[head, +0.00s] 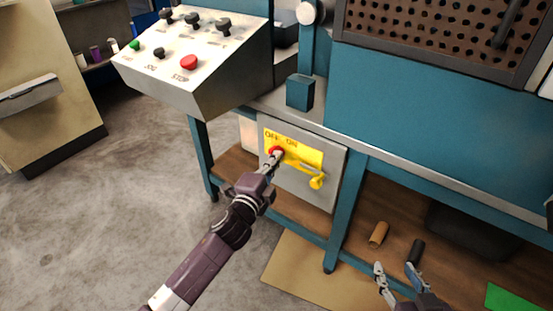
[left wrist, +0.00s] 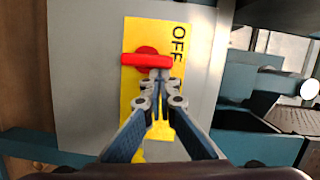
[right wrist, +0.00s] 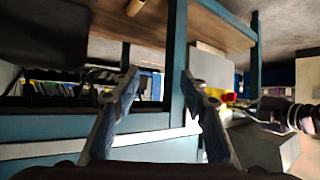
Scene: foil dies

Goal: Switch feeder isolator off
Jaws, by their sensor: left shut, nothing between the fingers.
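The feeder isolator is a grey box (head: 334,178) on the front of the blue bench, with a yellow plate (head: 308,153) marked OFF and ON. Its red handle (head: 277,150) sits near the OFF and ON lettering. In the left wrist view the red handle (left wrist: 135,60) lies across the yellow plate, beside the word OFF. My left gripper (head: 274,158) is shut and empty, its fingertips at the handle and seemingly touching it; they hide one end of it. My right gripper (head: 398,272) is open and empty at the lower right, away from the isolator.
A yellow padlock-like piece (head: 317,182) hangs at the plate's lower right. A sloped control panel (head: 190,62) with knobs and a red STOP button stands at upper left. A brown cylinder (head: 379,234) and a black cylinder (head: 416,251) are near my right gripper. Floor at left is clear.

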